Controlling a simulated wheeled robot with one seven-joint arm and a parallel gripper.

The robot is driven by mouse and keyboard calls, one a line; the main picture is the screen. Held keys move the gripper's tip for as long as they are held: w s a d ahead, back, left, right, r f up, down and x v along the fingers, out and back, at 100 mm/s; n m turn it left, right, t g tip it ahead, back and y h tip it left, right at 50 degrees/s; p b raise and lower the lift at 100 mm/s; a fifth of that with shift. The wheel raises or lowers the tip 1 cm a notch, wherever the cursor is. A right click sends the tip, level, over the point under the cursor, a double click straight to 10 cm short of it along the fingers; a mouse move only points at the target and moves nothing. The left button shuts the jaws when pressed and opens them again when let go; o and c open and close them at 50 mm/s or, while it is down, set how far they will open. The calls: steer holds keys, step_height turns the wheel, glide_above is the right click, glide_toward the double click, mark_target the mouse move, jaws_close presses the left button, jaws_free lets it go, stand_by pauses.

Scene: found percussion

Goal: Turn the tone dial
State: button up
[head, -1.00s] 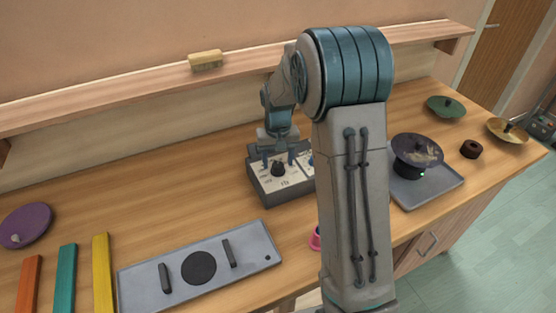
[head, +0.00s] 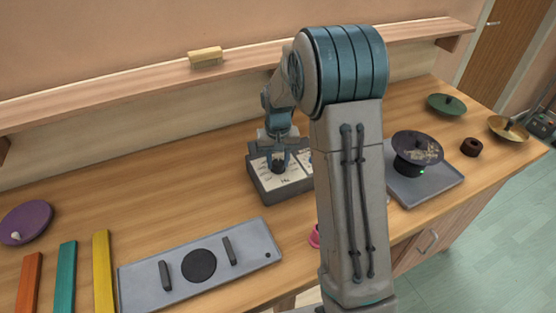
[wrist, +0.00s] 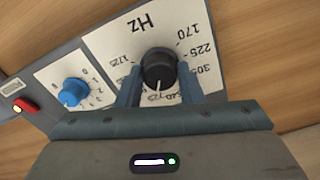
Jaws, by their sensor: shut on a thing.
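The tone dial is a black knob (wrist: 158,68) with a white pointer line, on a white panel marked Hz with numbers around it. In the wrist view the pointer points down the picture, toward my gripper's body. In the head view the dial (head: 278,166) sits on a grey control box (head: 283,195) on the bench. My gripper (wrist: 158,85) has its two blue fingers on either side of the knob, shut on it. In the head view my gripper (head: 277,162) is over the box from behind. My arm hides the right part of the box.
A blue knob (wrist: 73,91) and a red switch (wrist: 25,107) are beside the dial. A grey panel with two handles (head: 205,295) lies in front. A dark dish (head: 417,147) stands on a tray at right. A shelf (head: 130,88) with a yellow block (head: 205,56) runs behind.

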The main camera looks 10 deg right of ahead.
mark_target(278, 162)
steer(key=shift+m+b, duration=0.85)
steer(key=shift+m, duration=1.65)
steer(key=o, duration=1)
steer(key=shift+c, duration=0.2)
step_height(278, 162, up, 14)
steer(key=b, duration=0.1)
